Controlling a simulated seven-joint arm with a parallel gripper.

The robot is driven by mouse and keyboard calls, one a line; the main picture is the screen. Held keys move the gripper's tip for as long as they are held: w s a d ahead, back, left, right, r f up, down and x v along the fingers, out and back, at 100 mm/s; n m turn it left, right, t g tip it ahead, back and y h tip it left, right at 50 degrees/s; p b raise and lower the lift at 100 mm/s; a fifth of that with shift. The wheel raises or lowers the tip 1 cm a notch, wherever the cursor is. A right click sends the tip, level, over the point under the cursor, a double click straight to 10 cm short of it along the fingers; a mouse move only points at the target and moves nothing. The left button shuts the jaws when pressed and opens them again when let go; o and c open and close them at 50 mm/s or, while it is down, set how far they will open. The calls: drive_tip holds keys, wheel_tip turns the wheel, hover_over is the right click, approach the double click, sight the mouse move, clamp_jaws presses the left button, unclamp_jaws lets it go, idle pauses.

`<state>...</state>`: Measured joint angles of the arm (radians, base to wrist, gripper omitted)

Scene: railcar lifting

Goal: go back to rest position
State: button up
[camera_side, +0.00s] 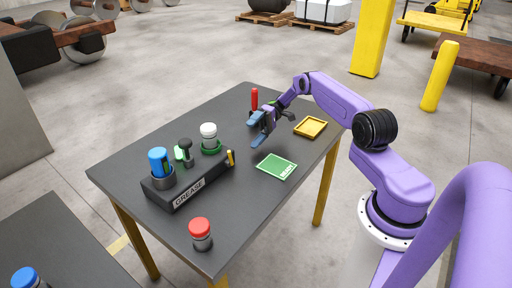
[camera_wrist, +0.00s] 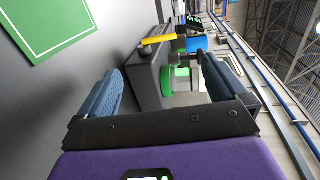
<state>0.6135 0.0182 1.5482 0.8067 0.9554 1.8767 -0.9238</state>
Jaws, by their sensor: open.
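My gripper (camera_side: 262,122) hangs in the air above the far part of the dark table (camera_side: 225,225) in the side view. Its two blue fingers are spread with nothing between them, and they also show apart in the wrist view (camera_wrist: 160,90). The grease rack (camera_side: 188,183) stands on the table to the left, apart from my gripper. It holds a blue-capped container (camera_side: 159,160), and a white-capped one (camera_side: 208,132) stands in a green ring at its far end. In the wrist view the rack (camera_wrist: 147,68) lies beyond the fingers.
A green card (camera_side: 277,167) and a yellow tray (camera_side: 310,127) lie on the table's right side. A red-capped jar (camera_side: 201,234) stands near the front edge. A red upright object (camera_side: 254,98) stands behind my gripper. The table's middle is clear. A yellow post (camera_side: 372,38) stands beyond the table.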

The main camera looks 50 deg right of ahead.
drive_tip(key=s+a+r+n+g+h, duration=0.2)
drive_tip(key=s+a+r+g+h, duration=0.25)
drive_tip(key=a, duration=0.65)
drive_tip(key=s+a+r+n+g+h, duration=0.2)
drive_tip(key=s+a+r+n+h, duration=0.15)
drive_tip(key=a+r+h, duration=0.6)
drive_tip(key=s+a+r+n+t+h, duration=0.1)
drive_tip(key=s+a+r, duration=0.15)
drive_tip(key=s, duration=0.45)
drive_tip(key=s+a+r+n+t, duration=0.1)
drive_tip(key=s+a+n, duration=0.1)
drive_tip(key=s+a, duration=0.35)
drive_tip(key=s+d+n+t, duration=0.2)
drive_tip(key=s, duration=0.5)
drive_tip(key=s+d+n+t, duration=0.2)
drive_tip(key=s+d+t, duration=0.1)
drive_tip(key=s, duration=0.4)
drive_tip(key=shift+d+h, duration=0.2)
drive_tip(key=shift+h, duration=0.1)
